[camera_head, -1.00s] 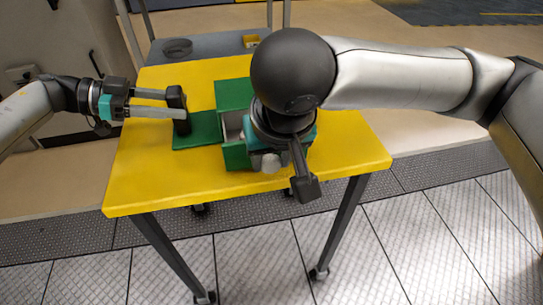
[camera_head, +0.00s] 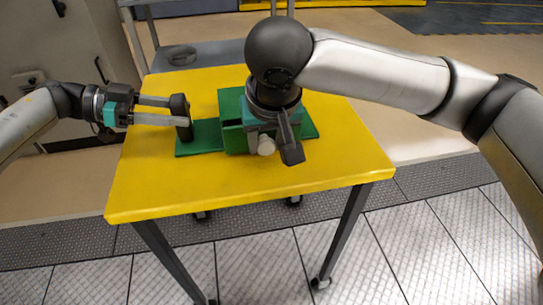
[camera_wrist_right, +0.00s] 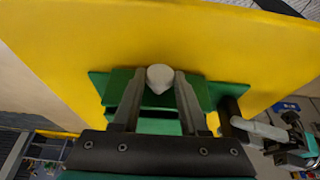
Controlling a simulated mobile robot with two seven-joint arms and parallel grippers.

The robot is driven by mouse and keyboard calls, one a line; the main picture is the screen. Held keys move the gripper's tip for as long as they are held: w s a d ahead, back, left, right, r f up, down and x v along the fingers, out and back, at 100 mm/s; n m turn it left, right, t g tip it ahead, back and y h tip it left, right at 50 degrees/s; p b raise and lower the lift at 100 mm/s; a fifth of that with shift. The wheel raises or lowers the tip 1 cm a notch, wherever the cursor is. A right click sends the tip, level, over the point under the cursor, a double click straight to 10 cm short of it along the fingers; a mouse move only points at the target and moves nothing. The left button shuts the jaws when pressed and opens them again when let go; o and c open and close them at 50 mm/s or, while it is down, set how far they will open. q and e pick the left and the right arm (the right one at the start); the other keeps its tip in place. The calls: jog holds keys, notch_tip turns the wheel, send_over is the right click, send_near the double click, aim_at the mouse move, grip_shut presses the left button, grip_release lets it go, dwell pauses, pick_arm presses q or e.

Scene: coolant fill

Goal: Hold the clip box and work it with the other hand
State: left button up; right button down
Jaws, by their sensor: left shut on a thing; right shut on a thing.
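The green clip box (camera_head: 232,102) sits on a green base plate (camera_head: 206,137) on the yellow table. A dark upright handle (camera_head: 180,108) stands at the plate's left end. My left gripper (camera_head: 178,113) is shut on this handle. The box has a green drawer-like front part (camera_head: 236,142) with a pale round knob (camera_wrist_right: 160,76). My right gripper (camera_wrist_right: 160,92) is shut on the knob, one finger on each side. My right wrist hides much of the box in the head view, so I cannot tell whether the front part is fully in.
The yellow table (camera_head: 150,185) is clear in front of the box and to its right. A grey side table (camera_head: 215,52) behind holds a round dish (camera_head: 178,55) and a small bin. The tiled floor lies in front.

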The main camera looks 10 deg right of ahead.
pick_arm(q)
jog(key=shift+s+d, duration=0.1)
pick_arm(e)
jog(key=shift+w, duration=1.05)
jog(key=shift+c, duration=2.2)
grip_release()
jog(key=shift+r, duration=0.1)
jog(key=v, duration=1.2)
jog(key=shift+s, duration=0.1)
pick_arm(q)
jog(key=o, duration=1.3)
